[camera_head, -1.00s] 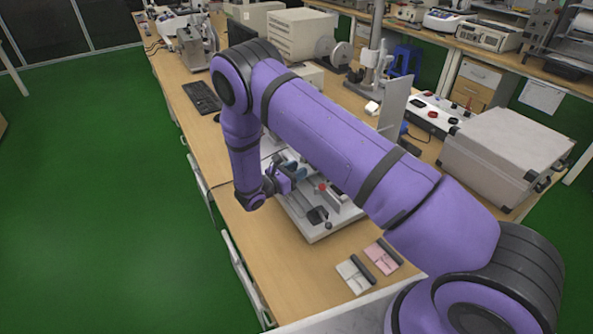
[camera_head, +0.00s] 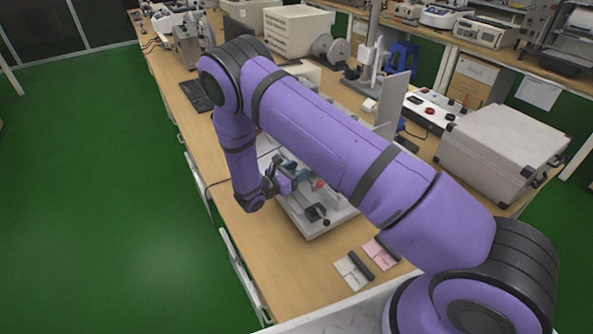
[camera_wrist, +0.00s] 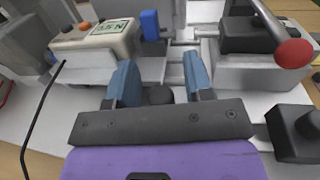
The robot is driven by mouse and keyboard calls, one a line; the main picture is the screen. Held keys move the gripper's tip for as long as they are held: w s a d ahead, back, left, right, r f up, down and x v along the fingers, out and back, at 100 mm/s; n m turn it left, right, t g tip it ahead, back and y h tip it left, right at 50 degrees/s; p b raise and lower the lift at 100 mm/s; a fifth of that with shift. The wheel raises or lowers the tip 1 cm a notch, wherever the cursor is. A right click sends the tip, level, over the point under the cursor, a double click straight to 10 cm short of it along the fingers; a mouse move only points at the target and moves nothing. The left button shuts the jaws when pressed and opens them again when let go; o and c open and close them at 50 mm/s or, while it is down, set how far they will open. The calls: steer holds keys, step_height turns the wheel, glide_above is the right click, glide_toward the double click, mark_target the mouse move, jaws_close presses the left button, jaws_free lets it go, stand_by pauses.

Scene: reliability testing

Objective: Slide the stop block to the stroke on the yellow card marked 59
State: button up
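My gripper (camera_wrist: 160,64) shows two blue fingers spread apart in the wrist view, with a gap and no object clearly held. A dark round knob sits low between the fingers, near the gripper's base. In the head view my gripper (camera_head: 287,183) is over the left side of a light grey bench fixture (camera_head: 322,230), partly hidden by my arm. In the wrist view a small blue block (camera_wrist: 150,25) is on the fixture beyond the left finger, near metal rails (camera_wrist: 180,47). I cannot tell which part is the stop block. No yellow card can be made out.
A lever with a red ball (camera_wrist: 295,53) stands right of the fingers; a dark block (camera_wrist: 296,132) is nearer. A grey unit with a green display (camera_wrist: 109,29) is at left. White (camera_head: 352,270) and pink (camera_head: 380,252) cards lie on the bench. A large grey case (camera_head: 500,150) stands right.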

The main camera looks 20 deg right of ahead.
steer(key=v, duration=1)
steer(key=shift+s+a, duration=0.2)
steer(key=shift+a, duration=0.15)
steer(key=s+d+r+m+g+y, duration=0.3)
steer(key=d+r+m, duration=0.1)
steer(key=r, duration=0.6)
steer(key=s+d+r+m+g+y, duration=0.2)
steer(key=d+r+m, duration=0.2)
steer(key=r, duration=0.5)
steer(key=s+d+r+m+g+y, duration=0.3)
steer(key=d+r+m, duration=0.1)
steer(key=r, duration=0.6)
steer(key=s+d+r+m+t+y, duration=0.1)
steer(key=s+r+m+t+y, duration=0.1)
steer(key=s+r, duration=0.3)
steer(key=s+d+r+m+t+y, duration=0.1)
steer(key=s+r+m+y, duration=0.3)
steer(key=s, duration=0.7)
steer(key=s+d+r+m+t+y, duration=0.1)
steer(key=s+r+m+t+y, duration=0.2)
steer(key=s+r, duration=0.3)
steer(key=shift+s+d+m+t, duration=0.25)
steer(key=shift+s+m+t, duration=0.4)
steer(key=shift+s, duration=0.45)
